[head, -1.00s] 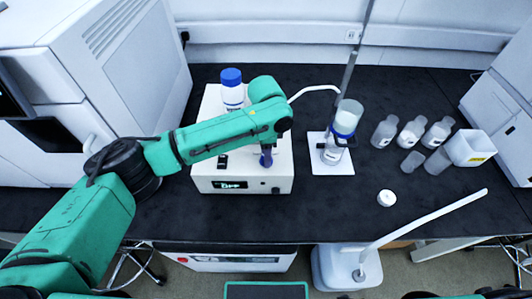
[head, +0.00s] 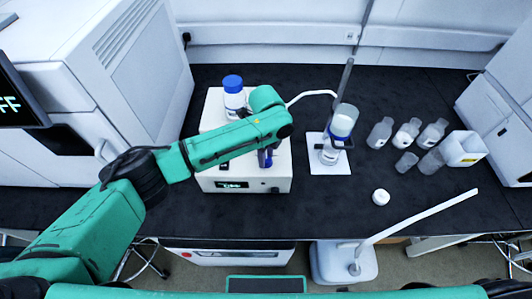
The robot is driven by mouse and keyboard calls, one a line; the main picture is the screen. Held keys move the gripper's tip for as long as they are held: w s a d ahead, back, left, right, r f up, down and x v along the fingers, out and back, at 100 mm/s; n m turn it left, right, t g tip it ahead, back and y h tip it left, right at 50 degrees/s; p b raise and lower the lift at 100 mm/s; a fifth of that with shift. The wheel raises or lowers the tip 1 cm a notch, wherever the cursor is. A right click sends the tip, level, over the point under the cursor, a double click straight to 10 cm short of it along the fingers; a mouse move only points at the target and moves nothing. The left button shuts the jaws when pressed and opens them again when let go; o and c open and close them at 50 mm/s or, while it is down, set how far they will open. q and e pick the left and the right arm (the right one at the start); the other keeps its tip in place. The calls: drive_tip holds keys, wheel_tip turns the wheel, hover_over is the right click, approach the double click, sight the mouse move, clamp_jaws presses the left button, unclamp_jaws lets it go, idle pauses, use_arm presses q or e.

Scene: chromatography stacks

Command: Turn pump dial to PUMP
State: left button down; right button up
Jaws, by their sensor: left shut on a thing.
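The pump is a white box (head: 215,108) on the black bench, with a small dark display (head: 232,185) on its front that appears to read OFF. My left gripper (head: 265,158) points down over the right part of the box, below the end of my green arm. It is shut on a blue-purple part, which seems to be the pump dial. The arm and gripper hide most of the dial, so its pointer and marks cannot be read. My right gripper is not in view.
A blue-capped bottle (head: 233,94) stands on the pump's back. A column with a blue clamp (head: 341,126) and a stand rod are to its right. A screen (head: 14,97) is at far left.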

sight(267, 159)
use_arm(q)
drive_tip(key=m, duration=0.4)
drive_tip(key=shift+r+m+p, duration=0.15)
drive_tip(key=shift+m+p, duration=0.2)
drive_tip(key=shift+m, duration=0.05)
drive_tip(key=shift+w+m, duration=0.1)
drive_tip(key=shift+m, duration=2.2)
drive_tip(key=shift+c, duration=2.2)
unclamp_jaws()
wheel_tip(267, 159, up, 14)
drive_tip(key=b, duration=0.2)
drive_tip(key=shift+r+b, duration=0.25)
drive_tip(key=shift+b, duration=0.05)
drive_tip(key=shift+f, duration=0.1)
